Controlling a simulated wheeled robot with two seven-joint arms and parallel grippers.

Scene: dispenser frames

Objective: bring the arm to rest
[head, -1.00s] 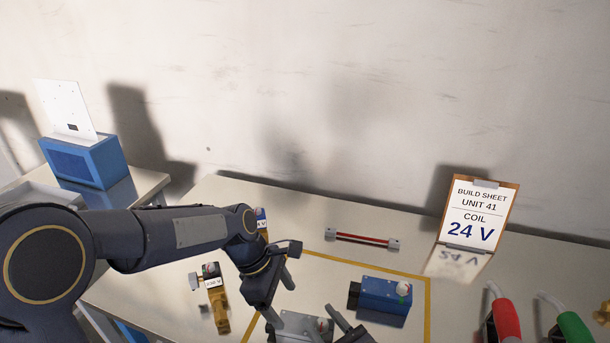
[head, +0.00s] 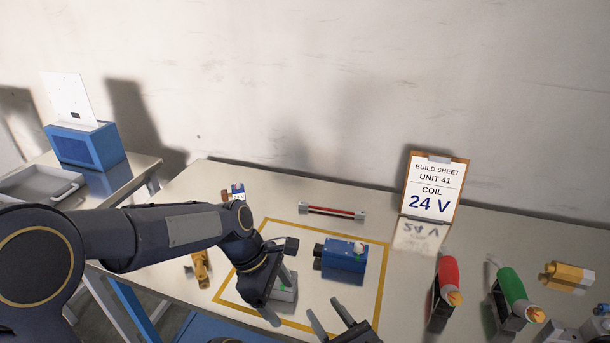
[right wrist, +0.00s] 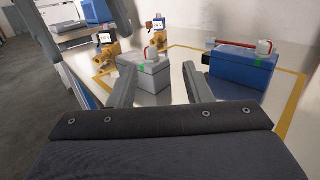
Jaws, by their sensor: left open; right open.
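My left arm comes in from the left in the head view; its gripper (head: 278,297) is open over the marked area of the table, overlapping a grey box (head: 288,290) in the picture. I cannot tell whether it touches the box. My right gripper (head: 333,318) is open at the bottom edge of the head view. In the right wrist view its two fingers (right wrist: 157,90) are apart with nothing between them; the grey box (right wrist: 145,78) stands beyond them and the blue box (right wrist: 240,68) to the right.
A yellow line (head: 382,275) frames the grey box and blue box (head: 343,255). A brass valve (head: 201,268) is left of it. A red-and-grey bar (head: 333,212) and a build sheet reading 24 V (head: 434,190) are behind. Red (head: 448,275) and green (head: 512,285) handled tools stand right.

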